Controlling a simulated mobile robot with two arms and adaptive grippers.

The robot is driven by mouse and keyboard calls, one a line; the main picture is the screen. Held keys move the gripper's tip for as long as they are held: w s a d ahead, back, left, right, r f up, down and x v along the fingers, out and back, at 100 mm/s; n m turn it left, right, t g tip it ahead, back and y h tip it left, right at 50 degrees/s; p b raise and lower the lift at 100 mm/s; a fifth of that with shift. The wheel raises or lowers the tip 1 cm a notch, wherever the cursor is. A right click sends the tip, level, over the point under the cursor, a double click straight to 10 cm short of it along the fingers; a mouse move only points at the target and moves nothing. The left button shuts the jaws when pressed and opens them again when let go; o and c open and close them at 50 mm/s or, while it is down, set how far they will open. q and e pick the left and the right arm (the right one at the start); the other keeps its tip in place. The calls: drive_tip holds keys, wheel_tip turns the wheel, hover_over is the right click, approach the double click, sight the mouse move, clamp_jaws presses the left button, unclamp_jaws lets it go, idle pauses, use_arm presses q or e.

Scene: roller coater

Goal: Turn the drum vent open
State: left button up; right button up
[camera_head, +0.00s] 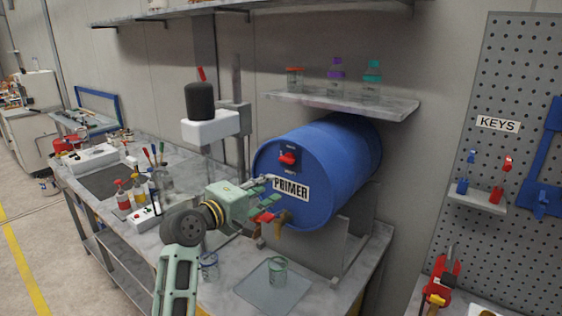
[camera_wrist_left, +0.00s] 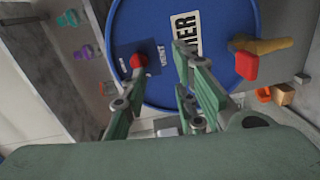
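The blue drum (camera_head: 340,165) lies on its side in a stand on the bench, its round end towards me, with a "PRIMER" label. The drum vent is a red knob (camera_head: 288,159) on a dark plate above the label. The vent knob (camera_wrist_left: 137,62) also shows in the left wrist view, by the tip of one finger; I cannot tell whether they touch. My left gripper (camera_head: 270,190) is in front of the drum's face, below the vent. In the wrist view its fingers (camera_wrist_left: 160,62) are spread apart with nothing held. My right gripper is not in view.
A brass tap (camera_wrist_left: 262,46) with a red handle (camera_wrist_left: 246,66) juts from the drum below the label. A glass beaker (camera_head: 277,271) stands on a plate below. A shelf (camera_head: 340,103) with several jars is above the drum. A pegboard (camera_head: 520,150) is at right.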

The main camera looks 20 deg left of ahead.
sight(284, 161)
use_arm(q)
drive_tip(key=shift+n+t, duration=0.4)
drive_tip(key=shift+n, duration=0.1)
drive_tip(key=w+r+p, duration=0.1)
drive_tip(key=w, duration=0.1)
drive_tip(key=w+d+r+p, duration=0.1)
drive_tip(key=w, duration=0.2)
drive_tip(key=w+r+p, duration=0.1)
drive_tip(key=w, duration=0.2)
drive_tip(key=shift+d+r, duration=0.25)
drive_tip(key=shift+d, duration=0.05)
drive_tip(key=shift+w+d+f, duration=0.1)
drive_tip(key=shift+w, duration=0.2)
drive_tip(key=shift+c, duration=0.2)
drive_tip(key=c, duration=0.6)
clamp_jaws()
